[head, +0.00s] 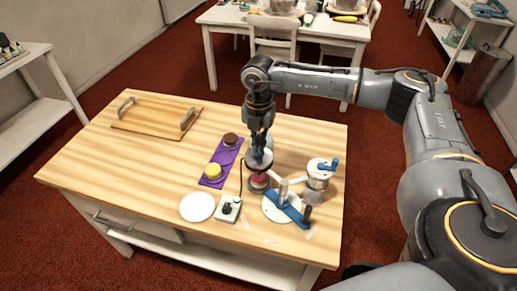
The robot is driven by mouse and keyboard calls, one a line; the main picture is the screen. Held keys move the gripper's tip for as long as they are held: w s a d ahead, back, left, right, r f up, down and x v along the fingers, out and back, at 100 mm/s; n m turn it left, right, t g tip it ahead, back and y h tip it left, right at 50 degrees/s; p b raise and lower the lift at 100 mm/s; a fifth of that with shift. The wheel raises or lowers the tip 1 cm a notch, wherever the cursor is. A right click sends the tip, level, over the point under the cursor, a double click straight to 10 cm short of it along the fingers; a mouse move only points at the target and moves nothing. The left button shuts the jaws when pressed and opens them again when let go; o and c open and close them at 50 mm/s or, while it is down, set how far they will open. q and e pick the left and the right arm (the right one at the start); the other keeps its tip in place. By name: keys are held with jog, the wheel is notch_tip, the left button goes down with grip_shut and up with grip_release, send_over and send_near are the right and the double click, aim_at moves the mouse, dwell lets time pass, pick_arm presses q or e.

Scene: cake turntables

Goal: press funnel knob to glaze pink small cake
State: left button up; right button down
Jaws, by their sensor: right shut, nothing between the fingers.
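My right gripper (262,145) reaches straight down, shut and empty, its fingertips at the top of the funnel (259,161). I cannot tell whether they touch the knob, which is hidden by the fingers. The funnel is held by a white arm over a small pink-red cake (260,181). The cake sits just beneath the funnel, partly hidden by it, beside a white round plate (276,212) with a blue bar across it. My left gripper is not in view.
A purple mat (213,182) carries a yellow cake (212,171) and a brown cake (231,140). A white disc (197,207), a corded control box (228,209) and a white pot with a blue handle (320,173) stand nearby. A wooden board with handles (155,118) lies at the back left.

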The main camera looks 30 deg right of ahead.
dwell(0.4)
jog(key=shift+r+p, duration=2.25)
jog(key=shift+r, duration=1.25)
